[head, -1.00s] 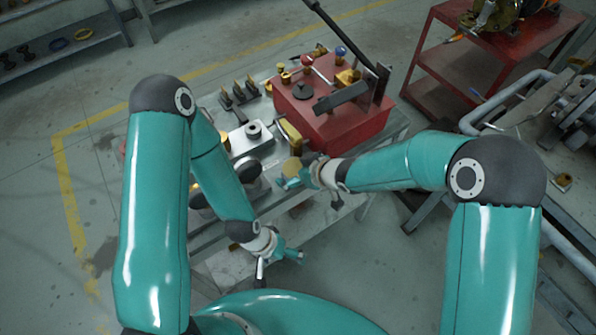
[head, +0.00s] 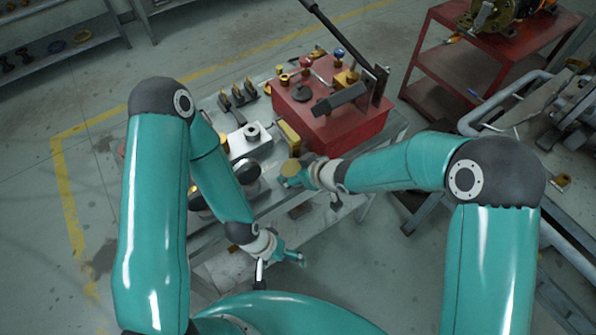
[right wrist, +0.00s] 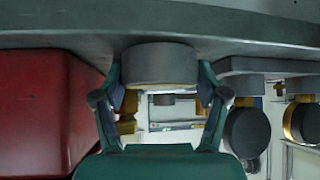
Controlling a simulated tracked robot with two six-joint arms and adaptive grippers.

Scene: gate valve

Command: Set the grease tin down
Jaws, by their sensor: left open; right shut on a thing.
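The grease tin (head: 291,168) is a short round tin with a yellowish top in the head view. In the right wrist view its side shows as a dull grey drum (right wrist: 159,64) between my fingers. My right gripper (head: 290,177) is shut on it at the near edge of the bench (head: 268,206). The tin's end lies close against the grey bench surface in the right wrist view; I cannot tell whether it touches. My left gripper (head: 301,260) is open and empty, low in front of the bench.
A red box (head: 330,125) with a black lever stands right behind the tin. A yellow block (head: 289,137) and a silver block with a round boss (head: 250,139) stand near it. Dark round parts (head: 246,171) lie left of the tin. A red cart (head: 460,75) stands at the back right.

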